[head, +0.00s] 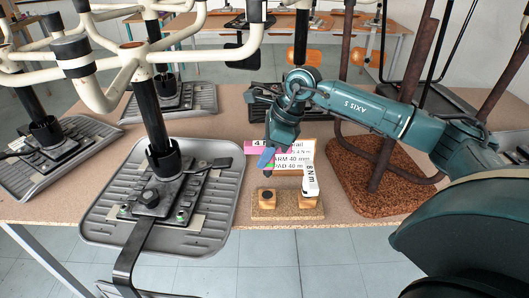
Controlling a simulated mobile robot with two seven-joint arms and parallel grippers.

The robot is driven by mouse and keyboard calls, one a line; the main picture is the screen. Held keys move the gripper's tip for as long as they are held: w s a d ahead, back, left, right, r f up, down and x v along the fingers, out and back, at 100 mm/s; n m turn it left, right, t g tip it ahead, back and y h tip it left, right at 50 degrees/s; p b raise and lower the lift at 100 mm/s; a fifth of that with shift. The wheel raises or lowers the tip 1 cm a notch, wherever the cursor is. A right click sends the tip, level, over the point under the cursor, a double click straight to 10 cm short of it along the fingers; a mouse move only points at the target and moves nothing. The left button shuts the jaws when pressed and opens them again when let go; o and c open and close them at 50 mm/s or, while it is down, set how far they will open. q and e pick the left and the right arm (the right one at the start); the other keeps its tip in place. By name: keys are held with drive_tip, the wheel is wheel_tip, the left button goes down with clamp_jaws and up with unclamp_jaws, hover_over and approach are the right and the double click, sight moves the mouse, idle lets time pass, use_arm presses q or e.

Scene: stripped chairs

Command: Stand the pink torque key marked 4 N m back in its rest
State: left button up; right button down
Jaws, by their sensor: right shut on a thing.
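The pink torque key (254,146), its label starting with 4, is held by my right gripper (269,160). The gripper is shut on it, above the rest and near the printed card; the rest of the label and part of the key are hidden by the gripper. The rest has a cork base (288,213) with two wooden blocks. The left block (267,199) has a dark hole in its top and is empty. A white key marked 8 N m (310,181) stands, slightly tilted, at the right block (307,202). My left gripper is not in view.
A card with printed text (296,158) stands behind the rest. A grey chair base plate (212,218) with a dark post lies to the left. A cork pad (352,195) with brown metal tubes is to the right. The bench front edge is just before the rest.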

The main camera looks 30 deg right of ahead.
sight(264, 173)
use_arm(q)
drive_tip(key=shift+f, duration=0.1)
use_arm(e)
drive_tip(key=shift+f+b, duration=1.1)
drive_tip(key=shift+f, duration=0.05)
drive_tip(key=shift+f+b, duration=0.65)
drive_tip(key=shift+f, duration=0.2)
drive_tip(key=shift+f+b, duration=0.6)
drive_tip(key=shift+f, duration=0.25)
use_arm(q)
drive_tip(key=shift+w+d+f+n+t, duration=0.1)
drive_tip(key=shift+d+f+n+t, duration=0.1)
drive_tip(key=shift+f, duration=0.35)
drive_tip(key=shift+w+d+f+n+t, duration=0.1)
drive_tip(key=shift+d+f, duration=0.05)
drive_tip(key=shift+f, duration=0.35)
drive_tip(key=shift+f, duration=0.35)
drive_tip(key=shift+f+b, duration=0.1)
drive_tip(key=shift+b, duration=0.2)
use_arm(e)
drive_tip(key=shift+f, duration=0.15)
